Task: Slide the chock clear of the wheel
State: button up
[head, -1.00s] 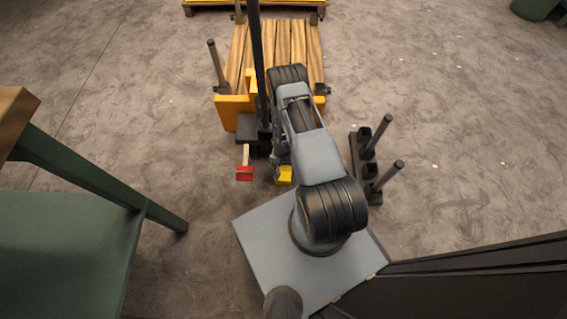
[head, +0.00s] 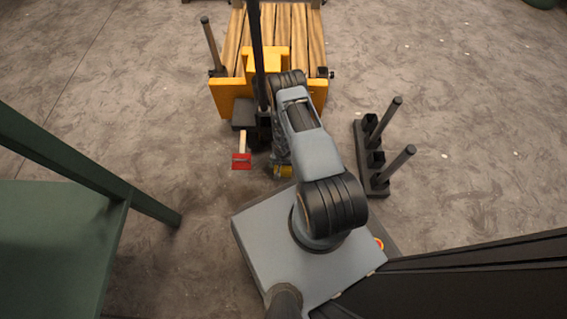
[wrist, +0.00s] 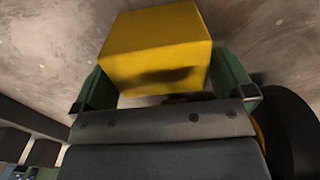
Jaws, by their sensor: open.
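A yellow block (wrist: 155,48), which I take to be the chock, sits between the two green fingers of my gripper (wrist: 168,88) in the wrist view. The fingers are apart, one at each side of the block; I cannot tell whether they touch it. A dark round wheel (wrist: 292,125) is close on the right, partly cut off. The yellow-fronted cart (head: 234,98) with a slatted wooden deck stands just beyond.
A red piece with a pale handle (head: 242,161) is left of my gripper. A black rack with upright posts (head: 384,160) stands on the right. A green table (head: 50,225) is at the left. The floor further right is clear.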

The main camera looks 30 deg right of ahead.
jog(key=c, duration=1)
